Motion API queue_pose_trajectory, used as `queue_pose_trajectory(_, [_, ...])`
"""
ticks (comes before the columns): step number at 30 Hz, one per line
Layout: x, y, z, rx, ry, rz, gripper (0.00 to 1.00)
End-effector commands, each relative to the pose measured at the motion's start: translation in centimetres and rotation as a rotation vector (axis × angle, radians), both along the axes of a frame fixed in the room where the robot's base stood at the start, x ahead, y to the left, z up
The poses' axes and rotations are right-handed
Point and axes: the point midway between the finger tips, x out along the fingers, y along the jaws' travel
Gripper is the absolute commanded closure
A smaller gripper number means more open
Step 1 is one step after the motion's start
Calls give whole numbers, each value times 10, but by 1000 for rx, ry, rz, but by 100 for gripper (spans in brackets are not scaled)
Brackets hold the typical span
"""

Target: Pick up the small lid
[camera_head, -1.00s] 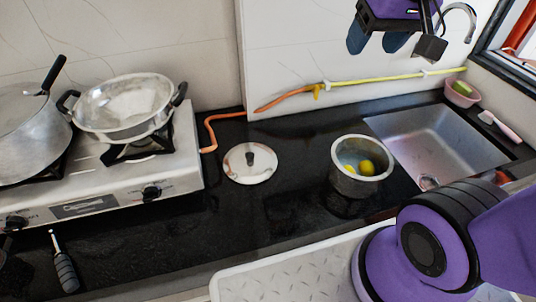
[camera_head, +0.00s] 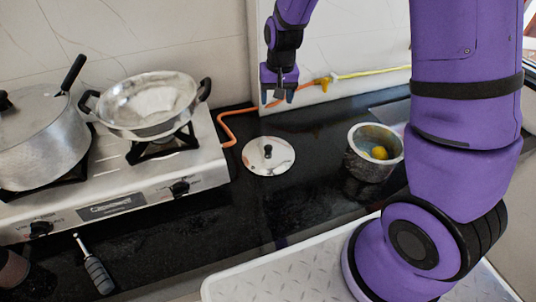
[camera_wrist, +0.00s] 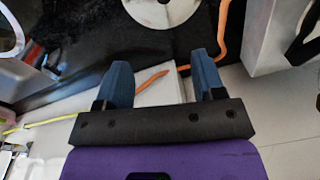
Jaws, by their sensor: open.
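The small lid (camera_head: 268,157) is a round silver disc with a black knob (camera_head: 267,149) on top. It lies flat on the black counter between the stove and the steel pot. My gripper (camera_head: 279,98) is above and behind the lid, near the back wall, open and empty. In the wrist view my two blue fingers (camera_wrist: 158,75) are spread apart, and part of the lid (camera_wrist: 163,10) shows at the top edge, beyond the fingertips.
A stove (camera_head: 115,190) at left carries a wok (camera_head: 145,105) and a large lidded pot (camera_head: 38,140). A steel pot (camera_head: 365,165) with yellow items stands right of the lid. An orange hose (camera_head: 226,128) runs behind the lid. A dark-handled tool (camera_head: 97,272) lies in front.

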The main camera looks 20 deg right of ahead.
Motion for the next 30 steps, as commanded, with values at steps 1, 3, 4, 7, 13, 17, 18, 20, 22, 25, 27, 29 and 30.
queue_pose_trajectory(1, [4, 2, -21, -6, 22, -8, 37])
queue_pose_trajectory(3, [10, 4, -43, -13, 38, -18, 37])
queue_pose_trajectory(4, [11, 5, -53, -16, 46, -22, 37])
queue_pose_trajectory(7, [15, 7, -78, -26, 64, -33, 37])
queue_pose_trajectory(13, [18, 9, -108, -36, 82, -46, 37])
queue_pose_trajectory(17, [18, 9, -121, -38, 87, -49, 37])
queue_pose_trajectory(18, [18, 9, -127, -39, 87, -49, 37])
queue_pose_trajectory(20, [18, 9, -135, -39, 88, -49, 37])
queue_pose_trajectory(22, [18, 9, -146, -39, 87, -49, 37])
queue_pose_trajectory(25, [19, 10, -157, -38, 86, -49, 37])
queue_pose_trajectory(27, [19, 10, -163, -37, 85, -49, 37])
queue_pose_trajectory(29, [19, 10, -165, -37, 85, -48, 37])
queue_pose_trajectory(30, [19, 10, -167, -37, 85, -48, 37])
